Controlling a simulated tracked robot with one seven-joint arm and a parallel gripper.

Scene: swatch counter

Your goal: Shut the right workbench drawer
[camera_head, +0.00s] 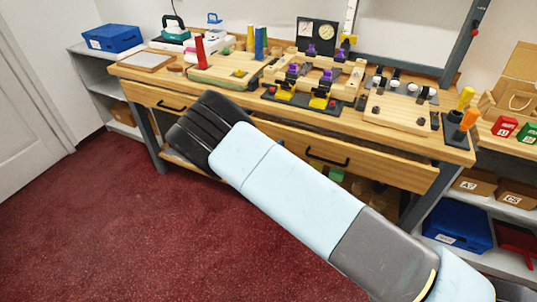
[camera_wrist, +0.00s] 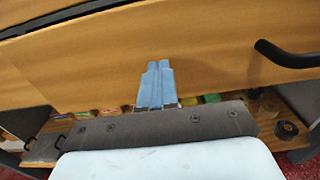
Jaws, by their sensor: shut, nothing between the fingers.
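The right workbench drawer (camera_head: 375,165) has a plain wooden front with a black bar handle (camera_head: 327,160). My arm covers its left part in the head view. In the wrist view the drawer front (camera_wrist: 210,45) fills the upper picture, with the handle (camera_wrist: 285,55) at the right. A dark strip runs along its top at the upper left; I cannot tell how far the drawer stands out. My gripper (camera_wrist: 158,64) is shut and empty, its blue fingers pointing at the front, left of the handle. I cannot tell whether they touch it. The head view hides the fingertips.
The left drawer (camera_head: 140,97) is partly behind my arm. The workbench top (camera_head: 425,146) carries fixtures, blocks and tools. Below the drawers, a shelf holds small coloured items (camera_wrist: 212,98). A blue bin (camera_head: 457,227) stands on the right shelving. The red floor in front is clear.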

